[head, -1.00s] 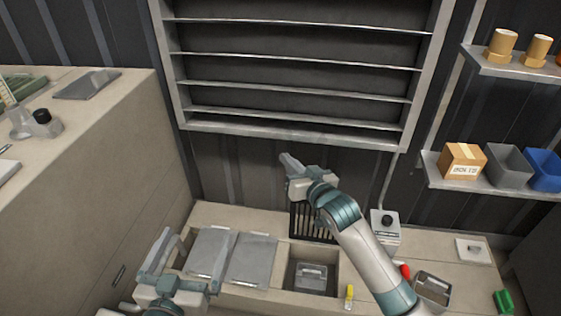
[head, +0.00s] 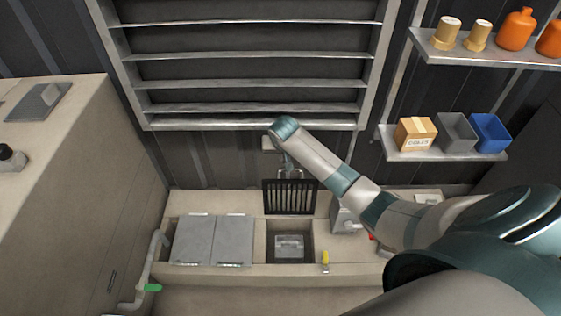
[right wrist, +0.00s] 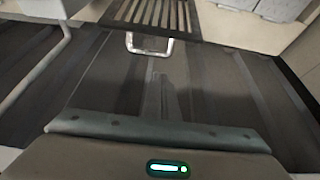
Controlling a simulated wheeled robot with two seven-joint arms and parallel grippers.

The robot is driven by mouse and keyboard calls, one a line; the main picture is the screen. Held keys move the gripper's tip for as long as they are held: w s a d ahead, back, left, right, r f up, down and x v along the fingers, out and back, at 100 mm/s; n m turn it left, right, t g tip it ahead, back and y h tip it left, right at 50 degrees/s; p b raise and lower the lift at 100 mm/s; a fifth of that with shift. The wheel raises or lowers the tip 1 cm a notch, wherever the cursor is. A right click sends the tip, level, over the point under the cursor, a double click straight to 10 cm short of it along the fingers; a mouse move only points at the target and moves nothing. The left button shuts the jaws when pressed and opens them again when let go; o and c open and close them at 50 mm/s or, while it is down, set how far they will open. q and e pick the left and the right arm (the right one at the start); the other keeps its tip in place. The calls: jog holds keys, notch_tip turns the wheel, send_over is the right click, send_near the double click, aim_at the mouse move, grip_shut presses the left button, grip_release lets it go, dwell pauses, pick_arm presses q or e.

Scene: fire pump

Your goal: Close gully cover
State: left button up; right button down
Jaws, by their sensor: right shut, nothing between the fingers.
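The gully cover is a black slatted grate (head: 290,197) standing raised at the back edge of the square gully opening (head: 306,233). A grey box with a handle (head: 289,246) sits down in the opening. My right gripper (head: 287,166) is shut and empty, just behind the top of the raised cover. In the right wrist view, the shut fingers (right wrist: 160,95) point toward the cover (right wrist: 152,14), whose pale loop handle (right wrist: 150,51) stands just beyond the tips, apart from them. My left gripper is not in view.
Two grey lids (head: 193,240) lie left of the opening. A pipe with a green handle (head: 151,287) stands at the front left. A yellow item (head: 325,257) lies right of the opening. A metal shelf rack (head: 245,83) hangs above, close to my right arm.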

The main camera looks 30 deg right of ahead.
jog(key=shift+f, duration=0.15)
jog(key=b+x, duration=0.2)
jog(key=x, duration=0.6)
jog(key=shift+w, duration=0.1)
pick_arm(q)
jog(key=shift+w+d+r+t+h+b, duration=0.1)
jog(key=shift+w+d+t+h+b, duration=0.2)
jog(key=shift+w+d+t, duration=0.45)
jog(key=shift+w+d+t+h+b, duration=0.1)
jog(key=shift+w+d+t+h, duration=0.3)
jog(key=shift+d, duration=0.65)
pick_arm(e)
jog(key=shift+x, duration=0.85)
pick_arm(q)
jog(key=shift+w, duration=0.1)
